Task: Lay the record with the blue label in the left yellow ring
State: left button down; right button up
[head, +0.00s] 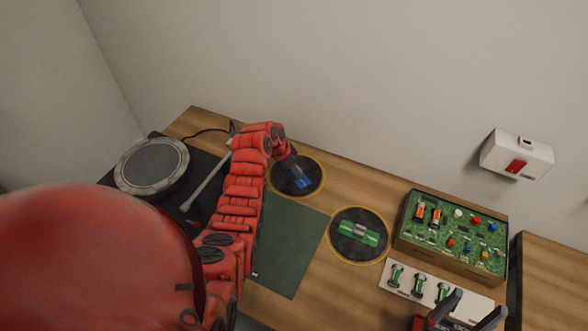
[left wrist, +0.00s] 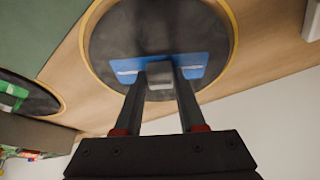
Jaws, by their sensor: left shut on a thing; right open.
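The black record with the blue label (head: 312,173) lies within the left yellow ring (head: 325,178) at the back of the wooden top. My left gripper (head: 298,178) reaches down over it. In the left wrist view the left gripper (left wrist: 162,80) is shut on the grey block at the middle of the blue label (left wrist: 207,62). The record (left wrist: 120,40) sits inside the yellow ring (left wrist: 235,40), with a thin band around it; I cannot tell whether it touches the surface. My right gripper (head: 468,312) is open and empty at the lower right.
A record with a green label (head: 350,248) lies in the right yellow ring (head: 389,245). A turntable (head: 150,167) stands at the left, a green mat (head: 292,240) in the middle. A circuit box (head: 455,240) and a white strip (head: 440,292) with several cylinders are right. A white box (head: 515,153) is on the wall.

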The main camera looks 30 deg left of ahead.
pick_arm(q)
jog(key=shift+c, duration=2.1)
grip_release()
jog(key=w+p+v, duration=0.1)
jog(key=p+v, duration=1.1)
jog(key=v, duration=1.1)
jog(key=shift+w+d+r+p, duration=0.25)
jog(key=shift+d+r+p, duration=0.1)
jog(key=shift+d+r, duration=0.05)
jog(key=shift+f, duration=0.1)
